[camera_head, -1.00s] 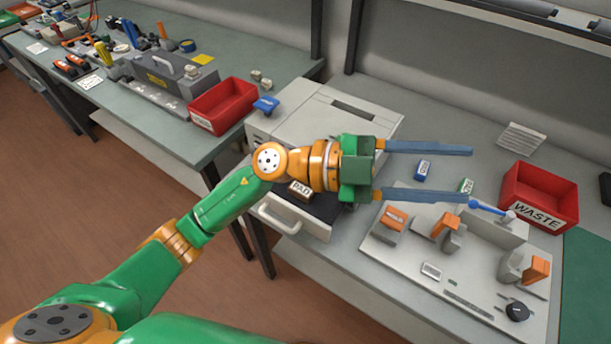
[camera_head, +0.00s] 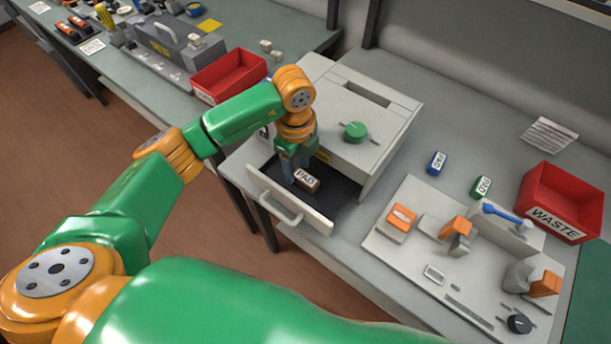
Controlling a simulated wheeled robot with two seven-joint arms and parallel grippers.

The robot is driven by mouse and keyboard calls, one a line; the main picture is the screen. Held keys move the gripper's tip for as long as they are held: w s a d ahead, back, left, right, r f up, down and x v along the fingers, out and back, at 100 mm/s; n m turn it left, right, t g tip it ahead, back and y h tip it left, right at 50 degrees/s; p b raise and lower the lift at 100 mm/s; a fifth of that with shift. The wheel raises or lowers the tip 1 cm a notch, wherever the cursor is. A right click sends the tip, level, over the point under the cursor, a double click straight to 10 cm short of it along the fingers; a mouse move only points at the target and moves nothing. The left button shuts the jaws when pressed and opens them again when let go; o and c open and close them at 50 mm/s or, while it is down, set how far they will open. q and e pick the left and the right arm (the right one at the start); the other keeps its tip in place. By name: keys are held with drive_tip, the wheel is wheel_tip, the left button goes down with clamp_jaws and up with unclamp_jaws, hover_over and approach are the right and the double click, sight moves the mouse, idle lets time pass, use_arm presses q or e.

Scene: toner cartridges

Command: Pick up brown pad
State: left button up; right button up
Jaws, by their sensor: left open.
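The brown pad (camera_head: 307,181), with a white label reading PAD, lies in the dark open drawer (camera_head: 336,205) of the light grey printer (camera_head: 345,113). My left gripper (camera_head: 294,172) points down into the drawer, just left of the pad and very close to it. Its blue-grey fingers are open and partly hidden; I cannot tell whether they touch the pad. My right gripper is not in view.
The drawer front with its handle (camera_head: 281,207) stands pulled out. A green round knob (camera_head: 355,132) sits on the printer. A red WASTE bin (camera_head: 560,203) and a grey fixture board (camera_head: 408,254) are at right. A red bin (camera_head: 229,76) stands behind my left arm.

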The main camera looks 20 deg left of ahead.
use_arm(q)
drive_tip(key=shift+f, duration=0.95)
clamp_jaws()
drive_tip(key=shift+r, duration=0.15)
